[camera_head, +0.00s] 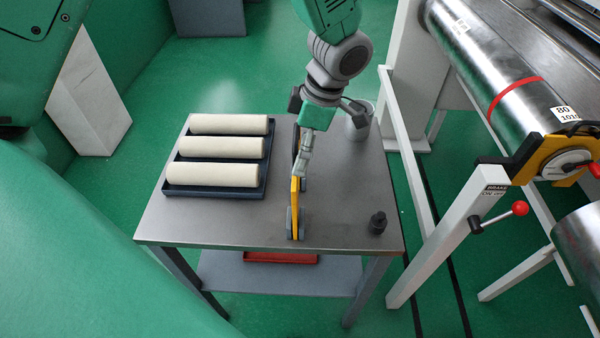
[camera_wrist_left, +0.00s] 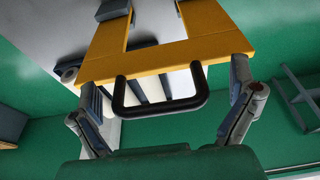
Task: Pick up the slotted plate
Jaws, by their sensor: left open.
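The slotted plate (camera_head: 295,205) is yellow and stands nearly edge-on in the head view, on the table right of a dark tray. A dark grey piece (camera_head: 291,222) sits at its front end. In the left wrist view the plate (camera_wrist_left: 165,62) shows a wide slot and a black U-shaped handle (camera_wrist_left: 160,105). My left gripper (camera_head: 303,163) is at the plate, reaching down from above. In the wrist view its open fingers (camera_wrist_left: 165,85) lie on either side of the handle, with visible gaps to it. My right gripper is not in view.
The dark tray (camera_head: 210,192) holds three cream rolls (camera_head: 215,148) on the grey table (camera_head: 345,215). A metal cup (camera_head: 358,122) stands back right, and a small black object (camera_head: 377,223) front right. A roller machine (camera_head: 515,75) stands right. The table's right middle is clear.

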